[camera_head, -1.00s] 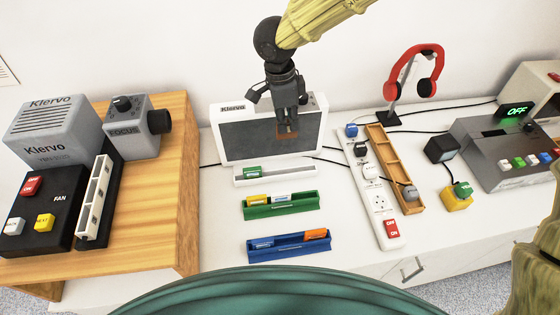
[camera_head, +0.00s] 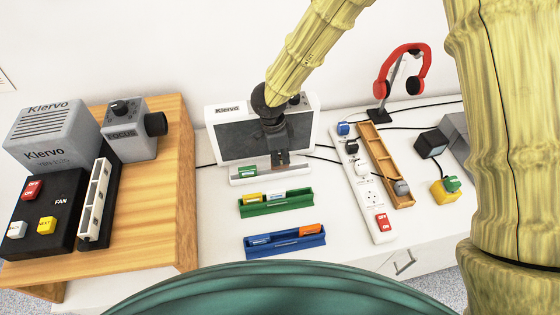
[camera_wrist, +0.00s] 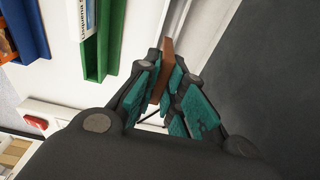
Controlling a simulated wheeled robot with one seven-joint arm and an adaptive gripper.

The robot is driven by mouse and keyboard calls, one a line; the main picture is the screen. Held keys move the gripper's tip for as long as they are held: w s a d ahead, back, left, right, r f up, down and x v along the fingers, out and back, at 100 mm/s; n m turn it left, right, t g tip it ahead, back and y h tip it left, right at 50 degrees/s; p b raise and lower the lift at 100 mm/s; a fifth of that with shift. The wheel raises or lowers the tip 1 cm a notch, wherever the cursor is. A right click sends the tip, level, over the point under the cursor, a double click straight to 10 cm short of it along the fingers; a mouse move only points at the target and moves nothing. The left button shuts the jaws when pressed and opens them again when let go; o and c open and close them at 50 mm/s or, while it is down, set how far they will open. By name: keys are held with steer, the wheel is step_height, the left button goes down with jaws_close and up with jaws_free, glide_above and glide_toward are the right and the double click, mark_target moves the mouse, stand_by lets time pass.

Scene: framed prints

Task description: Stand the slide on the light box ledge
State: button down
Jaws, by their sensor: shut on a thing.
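My gripper (camera_head: 280,165) is shut on a thin brown slide (camera_wrist: 166,68), which stands edge-on between the teal finger pads in the wrist view. In the head view the slide is mostly hidden by the fingers. The light box (camera_head: 240,143) has a white frame and a dark grey screen. Its white ledge (camera_head: 300,170) runs along its foot. My gripper is in front of the screen's lower right part, at the ledge. Whether the slide touches the ledge I cannot tell.
A green rack (camera_head: 276,207) and a blue rack (camera_head: 285,246), both with slides, lie in front. A power strip (camera_head: 366,188) and a wooden tray (camera_head: 383,158) lie to the right, headphones (camera_head: 383,87) behind. A wooden stand (camera_head: 158,200) with a projector (camera_head: 45,135) is left.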

mark_target(281, 168)
steer(key=shift+f, duration=1.6)
steer(key=c, duration=1.5)
jaws_free()
steer(key=shift+f, duration=0.1)
steer(key=r, duration=0.4)
steer(key=a+r+b, duration=0.1)
steer(key=r, duration=0.7)
steer(key=shift+s+a+r+b, duration=0.1)
steer(key=shift+s+a+b, duration=0.1)
steer(key=shift+b, duration=0.1)
